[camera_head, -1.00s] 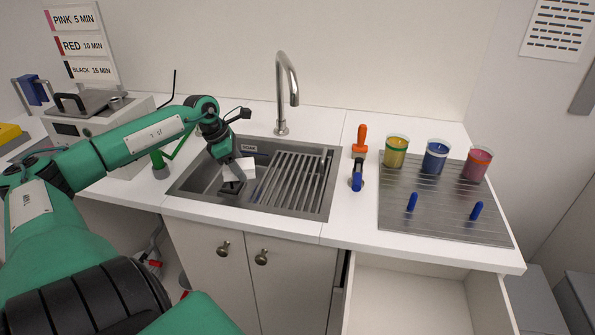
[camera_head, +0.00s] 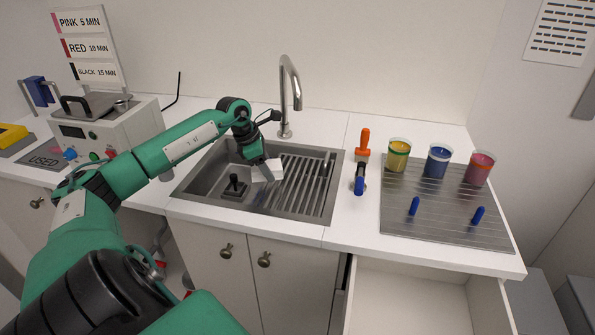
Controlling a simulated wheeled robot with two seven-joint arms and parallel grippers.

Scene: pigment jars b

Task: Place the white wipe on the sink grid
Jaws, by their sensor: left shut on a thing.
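My left gripper (camera_head: 262,172) is over the sink, at the left edge of the sink grid (camera_head: 311,190). It is shut on the white wipe (camera_head: 271,168), a small white piece showing at its fingertips and partly hidden by them. The grid is a set of metal bars across the right part of the grey sink (camera_head: 205,184). I cannot tell whether the wipe touches the bars. My right gripper is not in view.
A black-handled object (camera_head: 235,186) stands in the left basin. The faucet (camera_head: 286,95) rises behind the sink. Right of it are an orange-handled tool (camera_head: 364,140) and a metal tray (camera_head: 440,225) with yellow (camera_head: 398,155), blue (camera_head: 436,160) and pink (camera_head: 480,167) jars. A drawer (camera_head: 410,300) is open below.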

